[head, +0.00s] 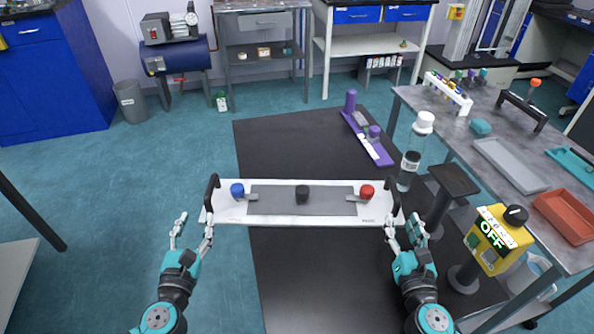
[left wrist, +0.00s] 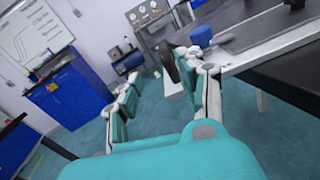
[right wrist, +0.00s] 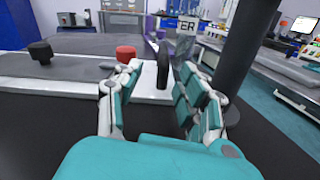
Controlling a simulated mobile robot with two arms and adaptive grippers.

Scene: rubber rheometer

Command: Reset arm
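A long white tray (head: 300,216) with a grey inset lies across the dark mat, with an upright black handle at each end. My left gripper (head: 194,226) is open and empty just in front of the left handle (head: 211,188); in the left wrist view the handle (left wrist: 168,62) is beyond the fingertips, nearer the right finger. My right gripper (head: 405,228) is open near the right handle (head: 396,202). In the right wrist view the right handle (right wrist: 163,66) stands in the gap between the fingers, with no visible grip on it.
Blue (head: 237,189), black (head: 302,194) and red (head: 367,191) knobs sit on the tray.

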